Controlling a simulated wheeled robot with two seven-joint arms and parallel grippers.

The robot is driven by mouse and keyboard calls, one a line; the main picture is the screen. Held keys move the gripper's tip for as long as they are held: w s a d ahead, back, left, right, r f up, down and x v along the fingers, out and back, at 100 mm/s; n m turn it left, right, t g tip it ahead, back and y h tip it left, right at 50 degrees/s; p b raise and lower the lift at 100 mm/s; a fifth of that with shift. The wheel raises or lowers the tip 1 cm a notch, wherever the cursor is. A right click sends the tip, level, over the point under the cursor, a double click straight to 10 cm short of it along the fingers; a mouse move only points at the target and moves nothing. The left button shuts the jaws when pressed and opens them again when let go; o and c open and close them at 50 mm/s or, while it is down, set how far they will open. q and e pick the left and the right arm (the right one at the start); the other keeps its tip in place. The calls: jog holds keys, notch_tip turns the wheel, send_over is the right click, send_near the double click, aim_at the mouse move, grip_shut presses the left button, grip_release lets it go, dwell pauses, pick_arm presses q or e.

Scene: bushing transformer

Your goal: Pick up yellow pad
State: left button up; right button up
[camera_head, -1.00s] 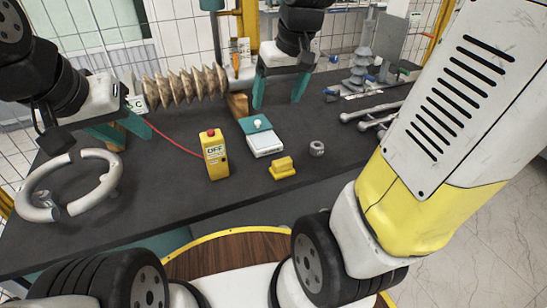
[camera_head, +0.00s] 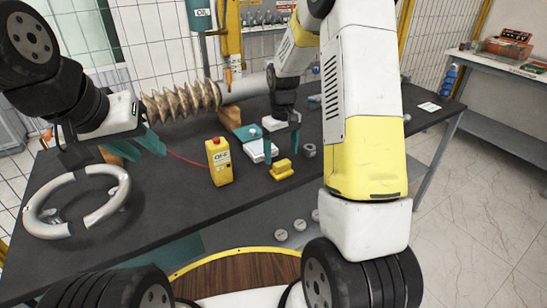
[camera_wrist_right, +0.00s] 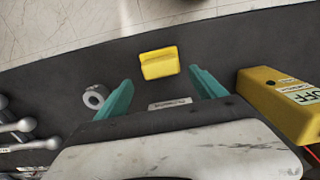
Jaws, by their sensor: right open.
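The yellow pad (camera_head: 281,170) is a small stepped block lying on the dark table. In the right wrist view the yellow pad (camera_wrist_right: 159,63) lies just beyond and between the fingertips, not touching them. My right gripper (camera_head: 282,148) is open and empty above and slightly behind the pad; its two teal fingers show in the right wrist view (camera_wrist_right: 160,80). My left gripper (camera_head: 143,147) hangs over the table at the left, its teal fingers apart with nothing between them that I can see.
A yellow box with a red button (camera_head: 219,162) stands left of the pad.

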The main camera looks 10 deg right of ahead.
aim_at(281, 161)
notch_tip(281, 161, down, 4)
jog(key=shift+s+f, duration=0.1)
jog(key=shift+s, duration=0.05)
jog(key=c, duration=1.5)
jog(key=shift+o, duration=0.2)
jog(key=shift+r, duration=0.2)
jog(key=shift+r, duration=0.5)
notch_tip(281, 161, up, 2)
jog(key=shift+a+r, duration=0.1)
jog(key=shift+r, duration=0.05)
jog(key=s, duration=0.5)
jog(key=s+r, duration=0.1)
jog(key=s, duration=0.4)
jog(key=s+a, duration=0.1)
jog(key=s, duration=0.5)
jog(key=shift+r, duration=0.25)
